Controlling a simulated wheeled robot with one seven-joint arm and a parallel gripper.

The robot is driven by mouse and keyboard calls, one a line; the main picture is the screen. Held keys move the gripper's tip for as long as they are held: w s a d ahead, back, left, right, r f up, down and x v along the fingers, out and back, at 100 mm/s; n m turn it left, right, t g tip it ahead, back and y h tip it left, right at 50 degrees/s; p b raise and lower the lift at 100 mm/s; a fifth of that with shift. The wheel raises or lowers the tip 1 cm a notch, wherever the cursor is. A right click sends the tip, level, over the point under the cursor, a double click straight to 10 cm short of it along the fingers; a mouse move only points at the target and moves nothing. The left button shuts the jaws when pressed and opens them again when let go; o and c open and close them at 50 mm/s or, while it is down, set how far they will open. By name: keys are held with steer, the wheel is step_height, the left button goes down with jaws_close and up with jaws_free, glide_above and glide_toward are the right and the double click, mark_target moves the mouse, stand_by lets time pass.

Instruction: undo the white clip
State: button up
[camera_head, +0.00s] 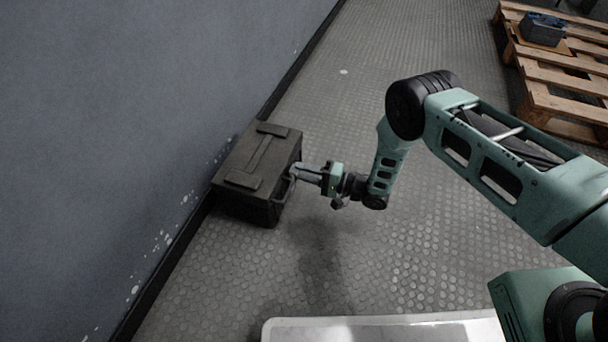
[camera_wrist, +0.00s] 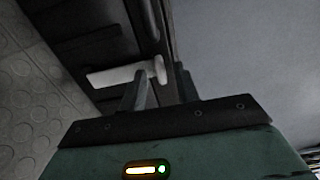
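The white clip (camera_wrist: 115,75) shows in the wrist view as a pale bar with a rounded end, on the side of a dark case (camera_wrist: 75,25). In the head view the case (camera_head: 243,165) stands on the floor against the wall, lid shut. My gripper (camera_head: 296,172) is at the case's right side, near its handle. In the wrist view the fingers of my gripper (camera_wrist: 161,75) are apart, with the clip's rounded end in the gap between the tips. The left finger hides part of the bar. I cannot tell whether either finger touches the clip.
A blue-grey wall (camera_head: 130,120) runs along the left, right behind the case. A wooden pallet (camera_head: 560,75) with a blue-grey box (camera_head: 542,30) lies at the far right. The studded floor (camera_head: 400,260) between them is clear.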

steer(key=shift+a, duration=0.15)
steer(key=shift+c, duration=0.3)
jaws_close()
